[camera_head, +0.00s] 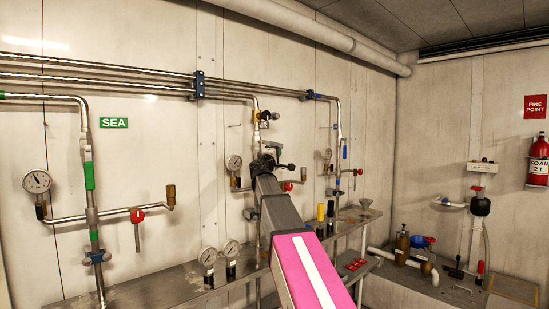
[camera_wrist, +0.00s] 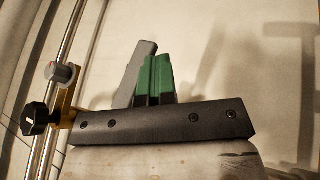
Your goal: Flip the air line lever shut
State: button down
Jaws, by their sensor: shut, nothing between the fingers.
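My gripper (camera_head: 268,156) is at the middle pipe on the back wall, in front of its lower fittings. A blue lever (camera_head: 345,148) hangs upright on the right pipe. I cannot tell which handle is the air line lever; my arm hides part of the middle pipe.
A red-handled valve (camera_head: 137,215) and a gauge (camera_head: 37,181) are on the left pipe, by the green SEA sign (camera_head: 114,123). A steel shelf (camera_head: 160,292) below carries gauges and bottles. A fire extinguisher (camera_head: 538,160) hangs at far right.

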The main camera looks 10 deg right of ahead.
jog(key=shift+w+d+r+n+t, duration=0.2)
jog(key=shift+d+r+n+t, duration=0.15)
jog(key=shift+r+n+t, duration=0.5)
jog(key=shift+t+h, duration=0.25)
jog(key=shift+h, duration=0.05)
jog(key=shift+f, duration=0.15)
